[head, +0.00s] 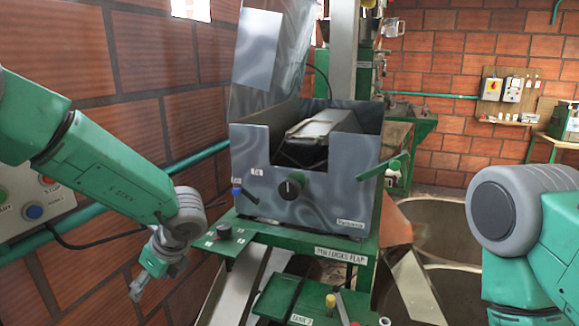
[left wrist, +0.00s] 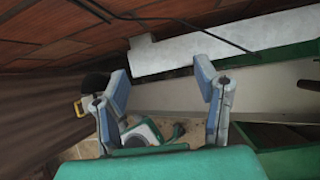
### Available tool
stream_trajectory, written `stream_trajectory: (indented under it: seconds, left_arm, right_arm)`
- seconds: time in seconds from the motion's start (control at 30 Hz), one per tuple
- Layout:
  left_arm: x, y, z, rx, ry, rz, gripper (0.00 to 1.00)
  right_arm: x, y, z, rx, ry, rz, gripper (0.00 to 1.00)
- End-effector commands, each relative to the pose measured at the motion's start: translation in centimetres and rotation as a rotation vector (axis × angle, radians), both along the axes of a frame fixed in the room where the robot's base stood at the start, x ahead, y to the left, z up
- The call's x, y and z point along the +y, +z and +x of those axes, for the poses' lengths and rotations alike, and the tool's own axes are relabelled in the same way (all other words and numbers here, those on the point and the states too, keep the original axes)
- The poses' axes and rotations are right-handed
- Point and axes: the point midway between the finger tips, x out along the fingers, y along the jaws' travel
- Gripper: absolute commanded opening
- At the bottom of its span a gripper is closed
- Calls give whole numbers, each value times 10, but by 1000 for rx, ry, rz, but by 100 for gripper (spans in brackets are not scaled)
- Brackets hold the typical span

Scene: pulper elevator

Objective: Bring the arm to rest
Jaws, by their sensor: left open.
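My left arm (head: 105,170) comes in from the left in the head view, its forearm sloping down to the right. Its gripper (head: 142,282) hangs low beside the brick wall, left of the grey machine, and touches nothing that I can see. In the left wrist view the two blue-grey fingers of the left gripper (left wrist: 165,85) stand wide apart with nothing between them. My right arm (head: 530,235) shows at the right edge of the head view; its gripper is out of view.
The grey machine (head: 325,210) with knobs sits on a green frame (head: 335,240) in the middle. A control box (head: 30,205) with buttons is on the left wall. A pale chute (head: 235,285) runs down near the left gripper. Round bins (head: 435,215) stand at right.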

Motion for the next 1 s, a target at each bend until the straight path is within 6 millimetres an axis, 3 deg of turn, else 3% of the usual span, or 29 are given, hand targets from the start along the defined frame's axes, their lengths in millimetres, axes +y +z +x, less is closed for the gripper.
stream_trajectory:
  seconds: [0.1,0.27,0.37,0.5,0.57,0.6,0.73,0.9,1.0]
  left_arm:
    - [29,-52,-20,238,-500,196,56]
    - [48,-117,-61,639,-1287,433,56]
    - [48,-156,-100,885,-1794,547,56]
    - [37,-201,-175,1152,-2518,662,56]
    - [32,-214,-209,1210,-2804,700,56]
    - [28,-220,-231,-1107,2685,-655,56]
    - [18,-230,-297,-794,2333,-542,56]
    - [8,-228,-372,-453,1976,-462,56]
    - [6,-254,-367,-445,1946,-479,56]
  right_arm:
    - [0,0,0,0,0,0,0]
    - [0,0,0,0,0,0,0]
    - [0,0,0,0,0,0,0]
    - [0,0,0,0,0,0,0]
    - [0,0,0,0,0,0,0]
    - [0,0,0,0,0,0,0]
    - [0,0,0,0,0,0,0]
    - [0,0,0,0,0,0,0]
    - [0,-26,1,-2,0,0,0]
